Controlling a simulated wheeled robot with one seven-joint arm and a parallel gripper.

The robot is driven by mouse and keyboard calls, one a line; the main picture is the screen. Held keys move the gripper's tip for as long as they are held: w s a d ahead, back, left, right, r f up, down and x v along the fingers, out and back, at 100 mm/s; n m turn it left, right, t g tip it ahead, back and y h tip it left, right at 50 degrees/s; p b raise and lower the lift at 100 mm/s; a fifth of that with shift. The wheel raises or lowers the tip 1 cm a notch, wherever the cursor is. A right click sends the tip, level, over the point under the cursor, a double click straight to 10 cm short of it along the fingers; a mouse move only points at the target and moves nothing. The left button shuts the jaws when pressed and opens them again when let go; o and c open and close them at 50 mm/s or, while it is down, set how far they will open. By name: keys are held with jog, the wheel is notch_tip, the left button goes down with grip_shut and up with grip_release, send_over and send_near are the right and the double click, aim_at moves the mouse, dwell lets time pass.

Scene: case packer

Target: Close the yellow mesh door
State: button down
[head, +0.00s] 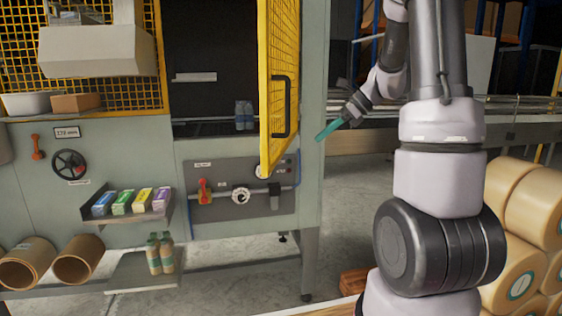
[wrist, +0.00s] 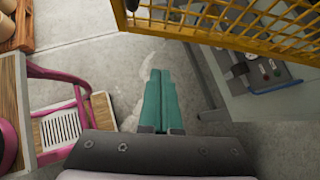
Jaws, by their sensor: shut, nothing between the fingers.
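The yellow mesh door (head: 275,80) stands open at the front of the case packer, swung outward, with a dark upright handle (head: 280,107) on it. The dark opening of the machine shows to its left. In the wrist view the door's yellow frame and mesh (wrist: 235,45) cross the top right. My gripper (head: 320,137), with teal fingers, is shut and empty. In the head view it is to the right of the door, apart from it. In the wrist view the shut fingers (wrist: 160,80) point over bare floor, beside the door's lower edge.
The grey case packer (head: 225,165) has a control panel with knobs below the opening. A shelf with several small boxes (head: 132,205) juts out at left. Large tan rolls (head: 530,200) are stacked at right. A pink-framed step (wrist: 75,85) shows at left in the wrist view.

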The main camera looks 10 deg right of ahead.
jog(key=f, duration=0.1)
send_near(276, 163)
jog(key=d+f+x, duration=0.1)
jog(key=x, duration=0.4)
jog(key=shift+w+a+r+m, duration=0.1)
jog(key=shift+a+m, duration=0.1)
jog(key=shift+a, duration=0.15)
jog(key=shift+w+a+m, duration=0.15)
jog(key=shift+a+m, duration=0.05)
jog(key=shift+a, duration=0.15)
